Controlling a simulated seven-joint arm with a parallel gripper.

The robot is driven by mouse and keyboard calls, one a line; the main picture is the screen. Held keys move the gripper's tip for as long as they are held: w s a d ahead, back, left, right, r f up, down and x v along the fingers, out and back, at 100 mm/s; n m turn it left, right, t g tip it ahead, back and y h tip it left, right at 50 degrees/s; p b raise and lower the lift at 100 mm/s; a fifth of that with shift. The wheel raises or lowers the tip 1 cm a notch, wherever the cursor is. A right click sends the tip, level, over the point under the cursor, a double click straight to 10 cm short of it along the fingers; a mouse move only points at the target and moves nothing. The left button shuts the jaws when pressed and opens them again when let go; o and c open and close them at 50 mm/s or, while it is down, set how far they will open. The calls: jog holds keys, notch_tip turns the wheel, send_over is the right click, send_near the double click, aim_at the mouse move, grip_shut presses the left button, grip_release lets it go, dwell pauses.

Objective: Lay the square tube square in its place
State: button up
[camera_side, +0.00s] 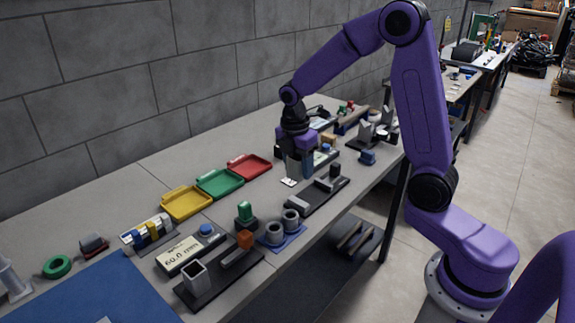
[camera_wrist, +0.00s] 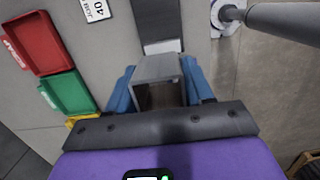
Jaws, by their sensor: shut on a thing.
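My gripper (camera_side: 298,168) is shut on a grey square tube. In the wrist view the tube (camera_wrist: 158,70) sits between the blue fingers of my gripper (camera_wrist: 160,92), with its hollow square end facing the camera. In the side view the tube is mostly hidden among the fingers, beside a dark base (camera_side: 318,197) with a grey block and a black post. In the wrist view a dark strip with a pale end (camera_wrist: 163,46) lies just beyond the tube. I cannot tell whether the tube touches anything below.
Red (camera_side: 249,167), green (camera_side: 219,183) and yellow (camera_side: 186,203) trays lie left of my gripper. Bare table lies behind the trays.

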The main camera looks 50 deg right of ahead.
send_over(310, 198)
notch_tip(310, 198, down, 2)
jog(key=f, duration=0.1)
jog(key=shift+a+r, duration=0.25)
jog(key=shift+r, duration=0.05)
jog(key=shift+f, duration=2.6)
jog(key=shift+f, duration=1.4)
jog(key=o, duration=1.3)
jog(key=shift+r, duration=0.1)
